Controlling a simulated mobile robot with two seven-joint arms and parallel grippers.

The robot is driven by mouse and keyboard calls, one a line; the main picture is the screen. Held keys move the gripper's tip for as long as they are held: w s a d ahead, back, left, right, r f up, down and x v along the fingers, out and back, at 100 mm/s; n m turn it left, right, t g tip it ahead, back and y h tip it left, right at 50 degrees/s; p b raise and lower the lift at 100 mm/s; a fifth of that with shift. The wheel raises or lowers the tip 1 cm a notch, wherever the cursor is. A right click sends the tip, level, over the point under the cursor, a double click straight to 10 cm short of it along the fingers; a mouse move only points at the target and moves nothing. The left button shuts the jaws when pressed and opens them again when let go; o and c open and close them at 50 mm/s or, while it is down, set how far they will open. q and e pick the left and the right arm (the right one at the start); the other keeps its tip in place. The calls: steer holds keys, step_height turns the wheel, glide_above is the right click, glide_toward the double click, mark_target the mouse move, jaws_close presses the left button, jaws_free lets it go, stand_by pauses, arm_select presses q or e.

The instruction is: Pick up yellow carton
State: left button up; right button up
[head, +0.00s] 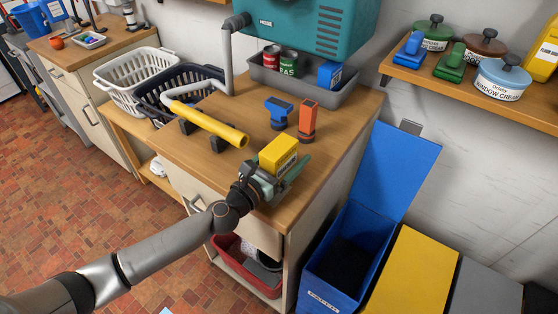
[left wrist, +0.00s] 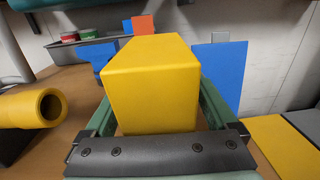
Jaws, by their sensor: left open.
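In the left wrist view the carton (left wrist: 153,82) fills the middle, between the two green fingers. My left gripper (head: 284,178) is open around the carton, with a finger on either side; whether either finger touches it I cannot tell. The carton hides part of the fingers in the head view. My right gripper is not in view.
A yellow tube (head: 208,123) on dark supports lies left of the carton. Blue (head: 279,110) and orange (head: 308,117) items stand behind it. A grey tray (head: 300,86) with cans is at the back. An open blue bin (head: 345,250) stands right of the counter.

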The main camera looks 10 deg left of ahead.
mark_target(287, 144)
arm_select(q)
steer(key=c, duration=1.4)
steer(key=shift+r+p, duration=0.4)
steer(key=shift+r, duration=0.15)
step_height(287, 144, up, 2)
steer(key=shift+r+p, duration=0.2)
steer(key=shift+p, duration=0.65)
steer(key=s+r+p, duration=0.1)
steer(key=s+r, duration=0.1)
steer(key=s+r+p, duration=0.2)
steer(key=r, duration=0.1)
steer(key=shift+s+r, duration=0.3)
steer(key=shift+r, duration=0.05)
steer(key=s+r, duration=0.1)
steer(key=s, duration=0.2)
steer(key=s+r, duration=0.1)
steer(key=s, duration=0.2)
steer(key=s+r, duration=0.1)
steer(key=s, duration=0.2)
steer(key=shift+s+r, duration=0.25)
steer(key=shift+r, duration=0.15)
